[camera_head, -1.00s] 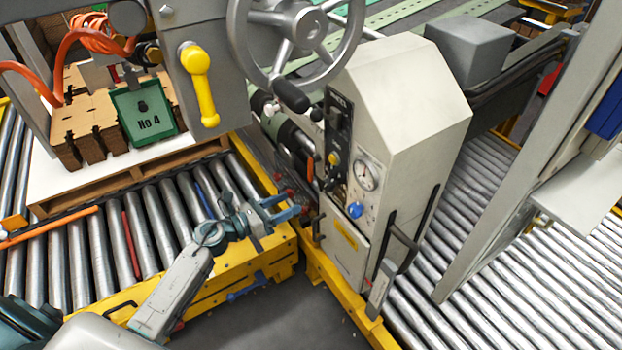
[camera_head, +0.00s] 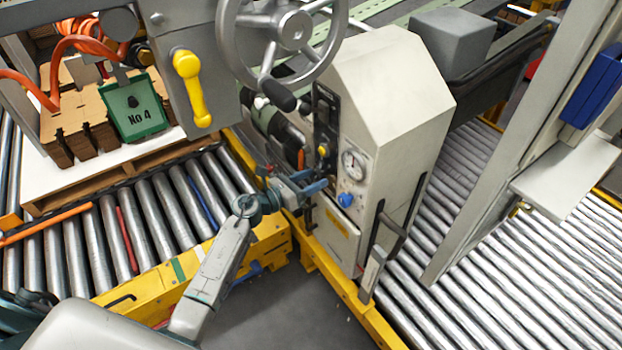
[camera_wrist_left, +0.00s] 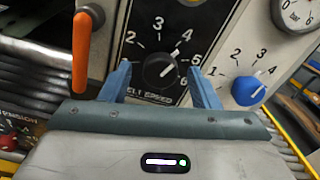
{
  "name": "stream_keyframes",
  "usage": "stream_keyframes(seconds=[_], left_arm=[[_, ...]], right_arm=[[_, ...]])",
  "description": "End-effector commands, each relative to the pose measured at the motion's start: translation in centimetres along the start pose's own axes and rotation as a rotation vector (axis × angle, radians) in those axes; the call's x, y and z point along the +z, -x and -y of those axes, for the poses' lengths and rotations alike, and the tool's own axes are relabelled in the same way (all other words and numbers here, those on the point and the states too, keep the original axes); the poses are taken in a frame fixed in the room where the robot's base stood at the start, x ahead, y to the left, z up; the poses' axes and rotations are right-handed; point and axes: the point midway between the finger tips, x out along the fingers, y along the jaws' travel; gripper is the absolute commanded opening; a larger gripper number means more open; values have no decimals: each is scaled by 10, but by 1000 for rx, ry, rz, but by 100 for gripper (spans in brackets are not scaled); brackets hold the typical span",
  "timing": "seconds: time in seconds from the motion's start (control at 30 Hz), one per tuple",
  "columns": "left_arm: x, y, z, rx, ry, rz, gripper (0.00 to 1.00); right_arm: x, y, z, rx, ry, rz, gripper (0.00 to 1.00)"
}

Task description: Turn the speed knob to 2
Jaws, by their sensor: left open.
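The speed knob (camera_wrist_left: 160,70) is black and sits on a dark panel with a number dial and a partly covered "SPEED" label. Its white mark points up and right, near the 4. The knob is hidden behind my gripper in the head view. My left gripper (camera_head: 320,181) reaches the front of the beige machine cabinet (camera_head: 385,110). In the left wrist view its two blue fingers (camera_wrist_left: 160,78) are open, one on each side of the knob. I cannot tell whether they touch it.
A blue knob (camera_wrist_left: 247,90) with its own dial is right of the speed knob, close to the right finger. An orange lever (camera_wrist_left: 82,55) stands at the left. A round gauge (camera_head: 354,165) is above the blue knob. Rollers (camera_head: 140,225) lie left of the cabinet.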

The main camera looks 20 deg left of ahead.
Motion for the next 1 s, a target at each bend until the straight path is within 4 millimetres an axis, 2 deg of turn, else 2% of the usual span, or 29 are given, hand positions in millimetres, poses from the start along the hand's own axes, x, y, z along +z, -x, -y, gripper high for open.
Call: stream_keyframes(seconds=[0.07,0.1,0.3,0.67,1.0], left_arm=[[0,0,0,0,0,0,56],[0,0,0,0,0,0,52],[0,0,0,0,1,0,13],[1,0,0,-2,48,0,11],[3,0,1,-12,281,-1,11]], right_arm=[[0,0,0,0,0,0,0],[0,0,0,0,0,0,0],[0,0,0,0,0,1,0],[3,2,0,0,0,-6,0],[50,-8,-1,0,-5,15,0]])
